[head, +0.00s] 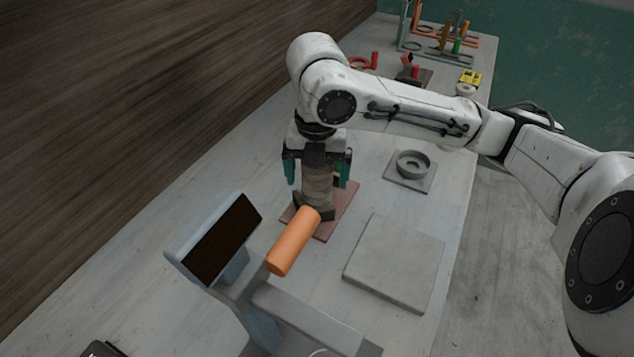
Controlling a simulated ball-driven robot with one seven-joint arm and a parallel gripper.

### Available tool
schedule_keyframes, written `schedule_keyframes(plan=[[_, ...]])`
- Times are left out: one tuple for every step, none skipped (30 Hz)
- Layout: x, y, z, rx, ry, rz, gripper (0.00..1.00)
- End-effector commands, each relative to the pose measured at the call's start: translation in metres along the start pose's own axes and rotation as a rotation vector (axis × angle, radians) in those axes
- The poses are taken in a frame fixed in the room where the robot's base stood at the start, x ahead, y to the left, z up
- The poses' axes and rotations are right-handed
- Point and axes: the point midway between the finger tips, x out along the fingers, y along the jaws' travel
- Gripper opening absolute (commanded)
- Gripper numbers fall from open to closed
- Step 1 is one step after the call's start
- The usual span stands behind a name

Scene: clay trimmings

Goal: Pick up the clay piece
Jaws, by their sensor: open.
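My gripper (317,178) points down with its teal fingers apart, one on each side of a grey-brown, roughly cylindrical piece (318,190). This looks like the clay piece, but its top is hidden by my gripper. It stands upright over a reddish-brown board (348,198). I cannot tell whether either finger touches it. An orange cylinder (293,241) lies tilted in front and hides part of the board and the piece's foot.
A pale blue stand with a dark screen (222,238) is at front left. A flat grey slab (396,262) lies at right, with a round grey dish (412,162) on a square plate behind it. A rack (440,40) with coloured tools stands at the far end.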

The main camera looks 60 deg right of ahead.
Motion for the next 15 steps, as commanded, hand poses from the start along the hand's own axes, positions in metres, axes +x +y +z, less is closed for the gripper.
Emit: schedule_keyframes(plan=[[0.0064, -0.0002, 0.0002, 0.002, 0.001, 0.000, 0.93], [0.0089, -0.0002, 0.0001, 0.001, 0.001, 0.000, 0.93], [0.0113, -0.0002, 0.0002, 0.001, 0.000, 0.000, 0.93], [0.0124, -0.0001, 0.0004, 0.001, 0.000, 0.001, 0.93], [0.0131, 0.0000, 0.0005, 0.001, -0.001, 0.001, 0.93], [0.0135, 0.0000, 0.0005, 0.001, -0.001, 0.001, 0.93], [0.0135, 0.0001, 0.0005, 0.001, -0.001, 0.001, 0.93], [0.0135, 0.0001, 0.0005, 0.000, -0.001, 0.001, 0.93], [0.0134, 0.0001, 0.0005, 0.000, -0.001, 0.001, 0.93], [0.0133, 0.0001, 0.0005, 0.000, -0.001, 0.001, 0.93], [0.0133, 0.0001, 0.0005, 0.000, -0.001, 0.001, 0.93], [0.0133, 0.0001, 0.0004, 0.000, -0.001, 0.001, 0.90], [0.0133, 0.0001, 0.0004, 0.000, -0.001, 0.001, 0.87], [0.0132, 0.0001, 0.0004, 0.000, -0.001, 0.001, 0.84], [0.0132, 0.0001, 0.0004, 0.000, -0.001, 0.001, 0.81]])
